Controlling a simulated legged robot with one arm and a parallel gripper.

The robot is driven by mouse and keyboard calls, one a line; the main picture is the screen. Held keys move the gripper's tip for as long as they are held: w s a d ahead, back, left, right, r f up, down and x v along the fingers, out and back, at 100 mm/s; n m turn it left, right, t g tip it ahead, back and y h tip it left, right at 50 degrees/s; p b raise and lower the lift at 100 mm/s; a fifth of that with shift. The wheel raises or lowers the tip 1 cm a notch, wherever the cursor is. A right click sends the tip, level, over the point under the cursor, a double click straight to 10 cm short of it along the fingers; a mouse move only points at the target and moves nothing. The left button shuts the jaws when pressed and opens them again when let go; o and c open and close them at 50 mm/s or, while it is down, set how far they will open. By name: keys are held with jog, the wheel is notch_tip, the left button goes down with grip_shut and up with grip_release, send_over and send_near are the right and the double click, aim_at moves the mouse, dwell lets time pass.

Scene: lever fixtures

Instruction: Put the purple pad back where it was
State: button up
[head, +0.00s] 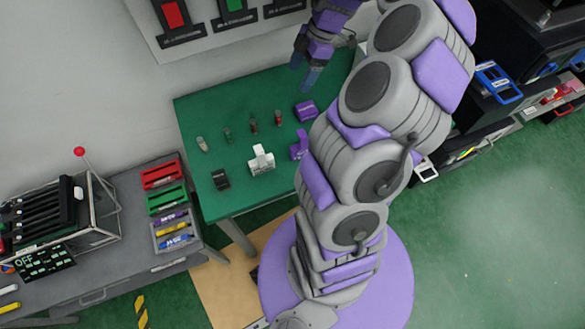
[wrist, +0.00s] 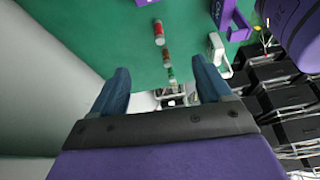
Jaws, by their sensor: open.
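A flat purple block (head: 305,110), likely the purple pad, lies on the green table (head: 245,95) near its right side. A taller purple fixture (head: 299,146) stands in front of it, partly hidden by my arm. In the wrist view, part of a purple block (wrist: 143,2) is cut off at the top edge, and a purple fixture (wrist: 226,18) shows at upper right. My gripper (head: 305,68) is above the back of the table, beyond the purple block and apart from it. In the wrist view, its blue fingers (wrist: 160,70) are spread with nothing held between them.
Several small vials, one of them red (head: 278,118), stand in a row on the table. A white fixture (head: 261,160) and a black block (head: 220,179) are near the front. A wall panel (head: 225,15) with red and green plates is behind. A grey bench (head: 130,240) stands at left.

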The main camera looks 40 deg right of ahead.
jog(key=s+a+r+m+g+h, duration=0.15)
jog(key=s+a+r, duration=0.25)
jog(key=a, duration=0.6)
jog(key=s+a+r+m, duration=0.3)
jog(key=s+a+r, duration=0.2)
jog(key=a, duration=0.6)
jog(key=s+a+f+m+h, duration=0.1)
jog(key=s+m, duration=0.4)
jog(key=s, duration=0.4)
jog(key=s+a+f+m+g+h, duration=0.1)
jog(key=s+a+m+h, duration=0.1)
jog(key=s+m, duration=0.3)
jog(key=s, duration=0.4)
jog(key=shift+a+f, duration=0.2)
jog(key=shift+a, duration=0.05)
jog(key=shift+d, duration=0.15)
jog(key=shift+d, duration=0.3)
jog(key=shift+a, duration=0.15)
